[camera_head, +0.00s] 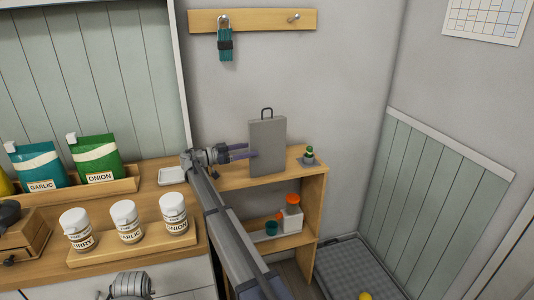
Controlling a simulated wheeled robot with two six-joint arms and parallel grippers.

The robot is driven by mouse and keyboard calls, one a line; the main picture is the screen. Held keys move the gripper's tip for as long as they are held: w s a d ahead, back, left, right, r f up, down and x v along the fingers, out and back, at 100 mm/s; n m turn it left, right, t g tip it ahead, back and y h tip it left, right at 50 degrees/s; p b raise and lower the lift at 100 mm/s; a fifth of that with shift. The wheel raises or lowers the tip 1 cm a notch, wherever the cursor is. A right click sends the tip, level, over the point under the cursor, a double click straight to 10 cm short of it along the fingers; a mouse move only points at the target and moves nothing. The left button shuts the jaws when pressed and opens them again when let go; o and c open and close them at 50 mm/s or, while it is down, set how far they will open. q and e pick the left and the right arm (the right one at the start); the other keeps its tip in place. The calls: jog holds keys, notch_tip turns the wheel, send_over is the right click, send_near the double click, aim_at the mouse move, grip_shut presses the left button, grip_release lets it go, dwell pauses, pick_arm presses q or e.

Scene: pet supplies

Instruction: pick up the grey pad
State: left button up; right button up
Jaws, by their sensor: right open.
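An upright, flat grey pad (267,147) with a black loop handle on top stands on the top of the wooden shelf unit. My right gripper (246,152) points to the right with its purple fingers apart. Its fingertips are at the left edge of the pad. I cannot tell whether they touch it or reach around its edge. The gripper is empty as far as I can see. My left gripper does not show; only a grey metal part, likely of my left arm, shows at the bottom edge.
A white tray (172,176) lies left of the gripper. The lower shelf holds an orange-capped bottle (290,215) and a teal cup (271,228). White jars (127,222) stand at the left. A grey mat (345,270) lies on the floor.

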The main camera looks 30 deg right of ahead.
aim_at(267, 146)
jog(key=shift+s+d+r, duration=0.1)
jog(key=shift+s+d, duration=0.1)
jog(key=shift+d, duration=1.1)
jog(key=shift+s+d, duration=0.25)
jog(key=shift+d, duration=1)
jog(key=shift+s+d+r, duration=0.1)
jog(key=shift+s+d, duration=0.1)
jog(key=shift+d, duration=1.1)
grip_shut()
